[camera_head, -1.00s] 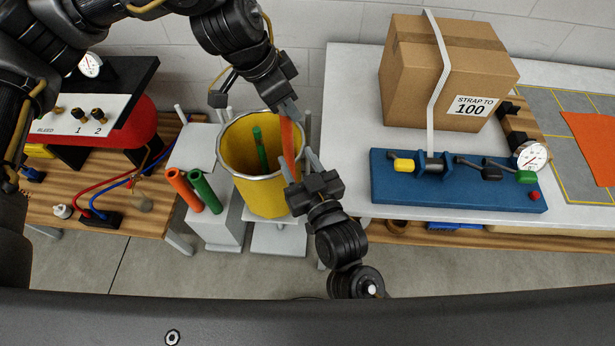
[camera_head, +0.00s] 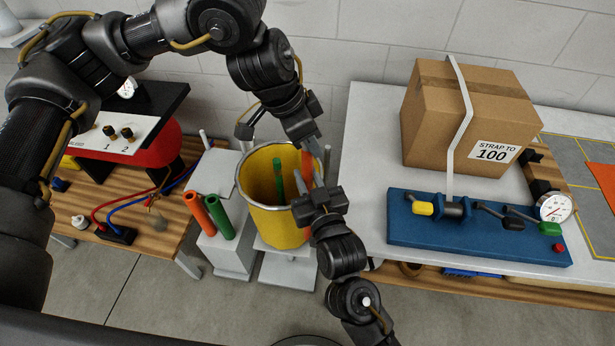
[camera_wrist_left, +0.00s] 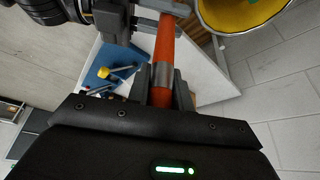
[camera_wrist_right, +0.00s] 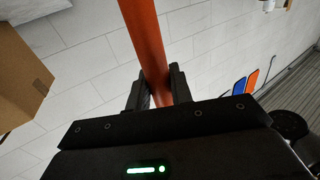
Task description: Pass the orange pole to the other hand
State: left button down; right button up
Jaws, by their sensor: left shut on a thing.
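The orange pole (camera_head: 307,165) stands upright between my two grippers, by the rim of the yellow bin (camera_head: 265,228). My left gripper (camera_head: 311,140) is shut on its upper part. In the left wrist view the pole (camera_wrist_left: 164,42) has a grey band beside the fingers. My right gripper (camera_head: 308,180) is lower down, with one finger on each side of the pole. In the right wrist view the pole (camera_wrist_right: 146,35) runs between its fingers; whether they grip it, I cannot tell.
A green pole (camera_head: 279,180) stands in the bin. Shorter orange (camera_head: 199,213) and green (camera_head: 221,218) tubes stand on a grey stand to the left. A blue tensioner base (camera_head: 480,240) and strapped carton (camera_head: 440,125) are on the right table.

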pick_arm(q)
jog(key=c, duration=1.2)
grip_release()
jog(key=shift+o, duration=0.2)
